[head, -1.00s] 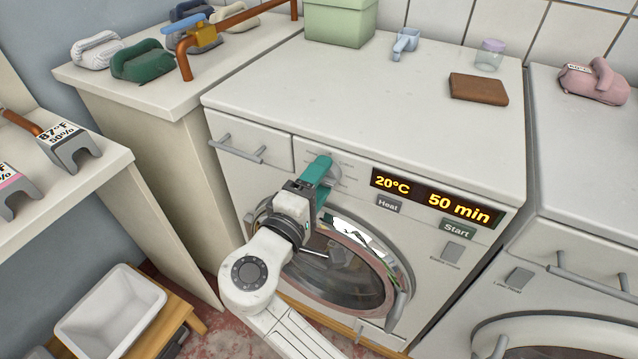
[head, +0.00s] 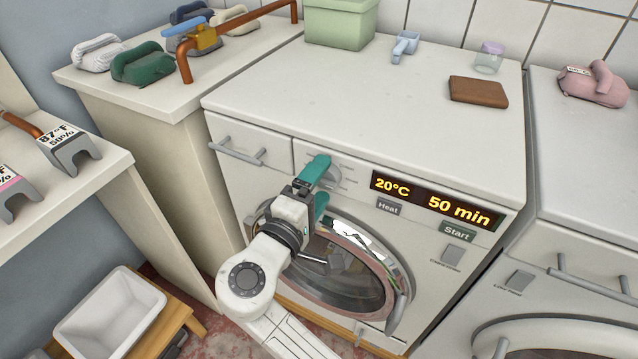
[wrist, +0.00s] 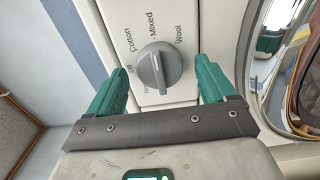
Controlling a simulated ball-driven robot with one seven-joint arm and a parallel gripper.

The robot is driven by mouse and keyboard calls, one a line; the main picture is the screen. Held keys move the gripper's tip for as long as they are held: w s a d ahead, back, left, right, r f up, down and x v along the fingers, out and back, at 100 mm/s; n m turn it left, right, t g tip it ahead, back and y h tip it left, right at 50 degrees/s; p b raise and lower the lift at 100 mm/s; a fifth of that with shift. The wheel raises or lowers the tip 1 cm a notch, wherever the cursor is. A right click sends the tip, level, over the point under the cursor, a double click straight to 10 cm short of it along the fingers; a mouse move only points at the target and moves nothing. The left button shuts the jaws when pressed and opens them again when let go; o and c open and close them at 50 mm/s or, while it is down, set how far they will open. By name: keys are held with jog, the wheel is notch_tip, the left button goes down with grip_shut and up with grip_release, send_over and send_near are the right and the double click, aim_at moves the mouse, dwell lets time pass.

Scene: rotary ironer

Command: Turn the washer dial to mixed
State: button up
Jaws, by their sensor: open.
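The washer (head: 380,110) is white, with a grey round dial on its front panel at upper left. In the wrist view the dial (wrist: 158,68) has a raised ridge running nearly up and down the picture. Printed labels Off, Cotton, Mixed (wrist: 150,25) and Wool (wrist: 180,28) fan around its upper side. Which end of the ridge is the pointer is unclear. My gripper (head: 321,184) is open, with green fingers. In the wrist view its fingers (wrist: 162,85) stand either side of the dial, with a gap on both sides. In the head view the gripper mostly hides the dial.
The lit display (head: 437,201) reads 20°C and 50 min, with Heat and Start buttons below. The round door (head: 350,275) lies just below my gripper. A drawer with a handle (head: 237,150) is to the left. A brown wallet-like item (head: 478,91) lies on top.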

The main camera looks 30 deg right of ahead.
jog(key=v, duration=1)
jog(key=shift+a, duration=0.15)
jog(key=shift+s, duration=0.1)
